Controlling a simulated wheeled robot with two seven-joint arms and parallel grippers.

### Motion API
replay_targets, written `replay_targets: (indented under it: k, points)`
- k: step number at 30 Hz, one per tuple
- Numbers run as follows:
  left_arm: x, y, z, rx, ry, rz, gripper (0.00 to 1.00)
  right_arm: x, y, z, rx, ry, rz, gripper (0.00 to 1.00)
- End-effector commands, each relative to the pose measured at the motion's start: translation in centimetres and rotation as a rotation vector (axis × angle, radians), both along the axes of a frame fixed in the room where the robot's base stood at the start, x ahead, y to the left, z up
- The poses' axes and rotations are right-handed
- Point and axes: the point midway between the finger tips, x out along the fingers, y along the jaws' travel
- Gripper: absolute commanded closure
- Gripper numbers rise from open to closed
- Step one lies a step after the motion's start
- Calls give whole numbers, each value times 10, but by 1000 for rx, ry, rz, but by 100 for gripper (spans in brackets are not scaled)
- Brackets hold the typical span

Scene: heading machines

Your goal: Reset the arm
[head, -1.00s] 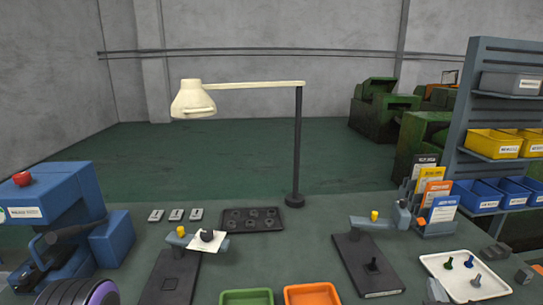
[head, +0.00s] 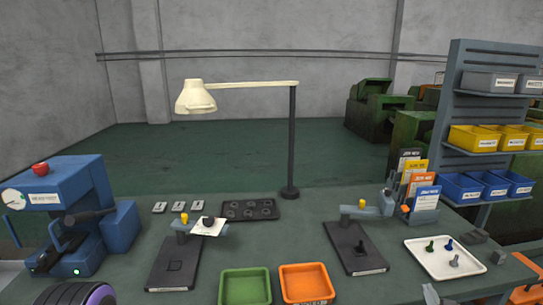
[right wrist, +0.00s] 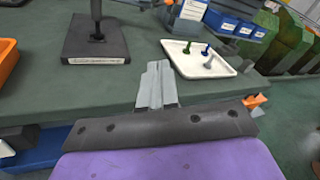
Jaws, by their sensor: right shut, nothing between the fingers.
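My left gripper is not in view; only a dark and purple part of my left arm (head: 72,293) shows at the bottom left.
A blue press (head: 75,190) stands at the left. Green (head: 245,287) and orange (head: 305,282) bins sit at the front middle. Two black fixtures, a lamp (head: 291,150) and a white tray of small parts (head: 430,266) share the table. A bin rack (head: 485,100) rises at the right.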

Motion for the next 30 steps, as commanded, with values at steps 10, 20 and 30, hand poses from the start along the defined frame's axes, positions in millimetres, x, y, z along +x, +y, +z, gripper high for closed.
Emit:
replay_targets:
  k: [10,20,30]
  points:
    - [0,0,-5,-1,1,0,100,-21,17,-60,-742,534,208,100]
    - [-1,0,-22,-1,1,0,100,-190,80,-246,-1703,1269,1155,100]
    - [0,0,-25,-1,1,0,100,-283,103,-295,-1781,1319,1507,100]
